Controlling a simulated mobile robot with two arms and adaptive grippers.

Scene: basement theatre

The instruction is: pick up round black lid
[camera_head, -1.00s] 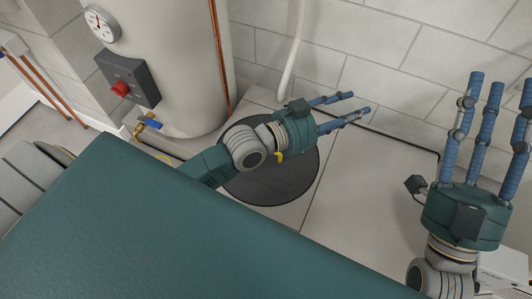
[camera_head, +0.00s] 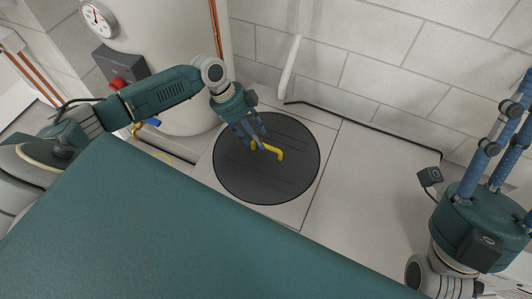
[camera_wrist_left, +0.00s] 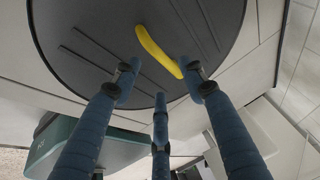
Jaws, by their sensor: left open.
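The round black lid (camera_head: 240,178) lies flat on the pale floor, with a yellow handle (camera_head: 279,154) near its middle. My left gripper (camera_head: 263,147) is open, its blue fingers pointing down over the lid beside the handle and partly covering it. In the left wrist view the lid (camera_wrist_left: 95,30) fills the top. The yellow handle (camera_wrist_left: 157,50) lies beyond and between the open fingers (camera_wrist_left: 160,88) there. Whether a finger touches the handle is unclear. My right gripper (camera_head: 513,125) is at the right edge, partly cut off, its visible fingers straight and apart.
A white tank (camera_head: 175,50) with a gauge and red-knobbed box stands behind the lid at the left. A white pipe (camera_head: 293,55) runs down the block wall (camera_head: 380,55). The pale floor (camera_head: 370,190) right of the lid is clear.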

